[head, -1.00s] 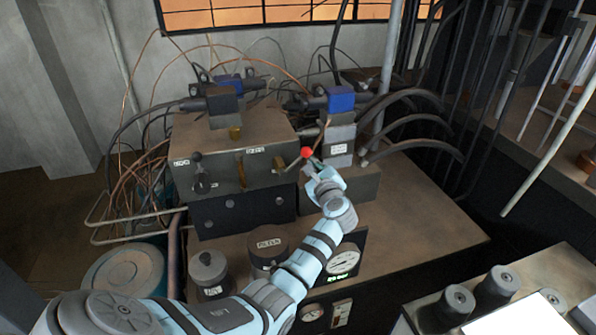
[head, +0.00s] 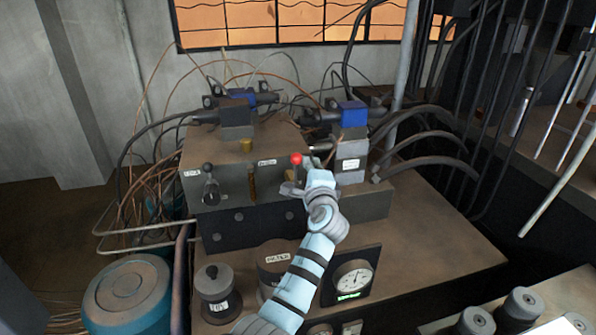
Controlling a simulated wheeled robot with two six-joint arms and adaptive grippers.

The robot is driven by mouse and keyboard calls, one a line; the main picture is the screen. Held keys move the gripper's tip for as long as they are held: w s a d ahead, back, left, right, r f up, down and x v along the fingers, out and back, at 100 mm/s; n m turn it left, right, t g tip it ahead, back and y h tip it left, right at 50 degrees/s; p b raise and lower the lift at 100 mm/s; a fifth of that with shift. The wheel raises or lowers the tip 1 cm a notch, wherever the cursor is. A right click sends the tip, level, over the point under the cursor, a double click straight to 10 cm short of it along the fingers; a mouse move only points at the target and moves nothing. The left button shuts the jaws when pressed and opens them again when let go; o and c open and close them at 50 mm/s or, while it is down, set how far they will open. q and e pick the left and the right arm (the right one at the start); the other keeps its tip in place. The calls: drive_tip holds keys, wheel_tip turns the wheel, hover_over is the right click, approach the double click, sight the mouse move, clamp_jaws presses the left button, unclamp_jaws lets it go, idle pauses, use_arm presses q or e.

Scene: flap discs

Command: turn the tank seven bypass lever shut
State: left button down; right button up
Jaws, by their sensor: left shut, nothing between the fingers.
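A lever with a red ball knob (head: 296,160) stands nearly upright at the right front of the brown valve block (head: 230,150). A second lever with a black knob (head: 208,168) stands at the block's left front. The small labels are too blurred to read, so I cannot tell which lever is tank seven's bypass. My left gripper (head: 311,166) is shut and empty, just right of the red-knobbed lever. I cannot tell whether it touches it. My left forearm hides part of the block's right front. My right gripper is not in view.
Blue-capped valves (head: 352,114) with thick black hoses stand behind and right of the gripper. The brown bench top (head: 430,240) at right is bare.

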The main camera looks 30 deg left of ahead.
use_arm(q)
drive_tip(key=shift+s, duration=0.1)
idle(0.4)
wheel_tip(320, 180, up, 10)
idle(0.4)
